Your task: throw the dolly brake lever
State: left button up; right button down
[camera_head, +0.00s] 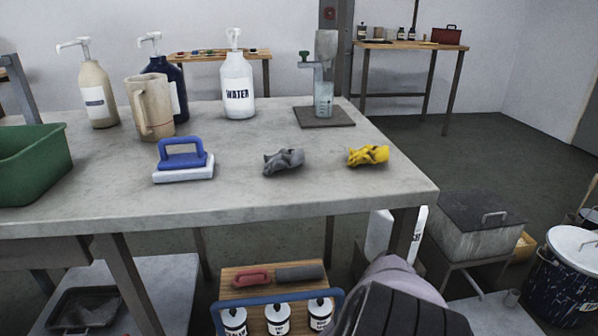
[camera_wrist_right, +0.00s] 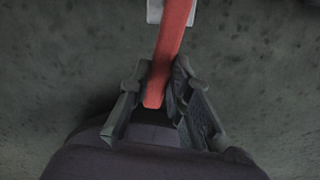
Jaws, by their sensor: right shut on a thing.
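A long red lever (camera_wrist_right: 172,45) shows in the right wrist view. It runs from a pale grey mount (camera_wrist_right: 160,11) at the top edge down between the fingers of my right gripper (camera_wrist_right: 157,93). My right gripper is shut on the lower end of the red lever. The dolly itself cannot be made out, and the lever does not show in the head view. My right arm reaches down at the bottom of the head view, with its gripper hidden there. My left gripper is in neither view.
The grey worktable (camera_head: 330,180) holds pump bottles, a beige jug (camera_head: 150,107), a blue-handled block (camera_head: 183,160), grey and yellow crumpled cloths, and a green bin (camera_head: 30,163). A lidded grey tub (camera_head: 480,225) and a dark lidded bucket (camera_head: 570,280) stand at the right.

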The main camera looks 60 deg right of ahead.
dwell(0.3)
jog(key=c, duration=1.5)
grip_release()
jog(key=shift+r, duration=3.75)
